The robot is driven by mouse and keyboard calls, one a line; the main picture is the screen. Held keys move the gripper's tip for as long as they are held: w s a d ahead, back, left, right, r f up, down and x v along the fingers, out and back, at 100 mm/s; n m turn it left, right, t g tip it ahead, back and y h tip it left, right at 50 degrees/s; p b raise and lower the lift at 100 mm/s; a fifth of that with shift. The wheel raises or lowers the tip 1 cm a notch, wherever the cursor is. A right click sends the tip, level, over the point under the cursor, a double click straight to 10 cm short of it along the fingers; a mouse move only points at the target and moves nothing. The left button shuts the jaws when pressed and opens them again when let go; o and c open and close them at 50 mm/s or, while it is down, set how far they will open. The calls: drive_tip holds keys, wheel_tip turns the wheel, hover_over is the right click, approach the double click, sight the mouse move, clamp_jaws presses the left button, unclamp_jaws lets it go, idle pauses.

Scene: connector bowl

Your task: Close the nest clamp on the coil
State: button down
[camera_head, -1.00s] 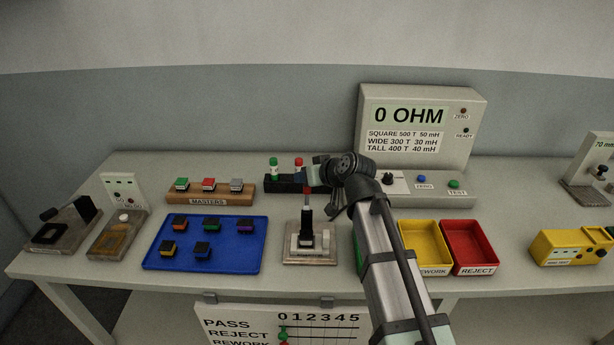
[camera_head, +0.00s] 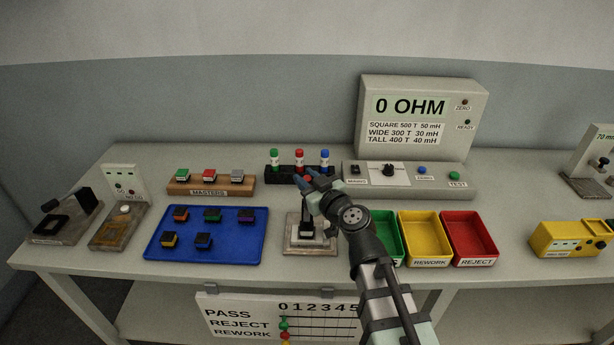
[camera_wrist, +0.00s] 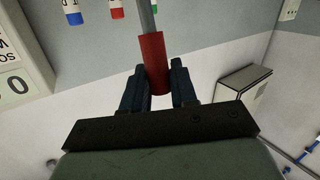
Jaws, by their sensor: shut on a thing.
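The nest clamp fixture (camera_head: 291,246) stands at the front middle of the bench, right of the blue tray. Its lever has a red grip (camera_wrist: 153,64) on a grey rod, seen in the wrist view between my fingers. My gripper (camera_head: 309,182) is shut on this red grip, above the fixture; its fingers also show in the wrist view (camera_wrist: 160,82). A dark part (camera_head: 306,231) shows on the fixture under my gripper. My gripper and wrist hide part of the fixture. I cannot tell the coil apart there, nor whether the clamp touches it.
The blue tray (camera_head: 179,250) holds several coils. Behind are the masters block (camera_head: 229,188) and a black rack (camera_head: 272,178) with green, red and blue capped bottles. Green, yellow (camera_head: 423,228) and red bins (camera_head: 468,227) stand to the right. A tester (camera_head: 478,100) stands behind.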

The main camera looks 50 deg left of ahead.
drive_tip(key=shift+s+d+f+n+y, duration=0.25)
drive_tip(key=shift+s+d+n+y, duration=0.3)
drive_tip(key=shift+y, duration=0.25)
drive_tip(key=shift+s+d, duration=0.1)
drive_tip(key=shift+d, duration=0.05)
drive_tip(key=c, duration=1)
unclamp_jaws()
wheel_tip(320, 180, up, 10)
idle(0.7)
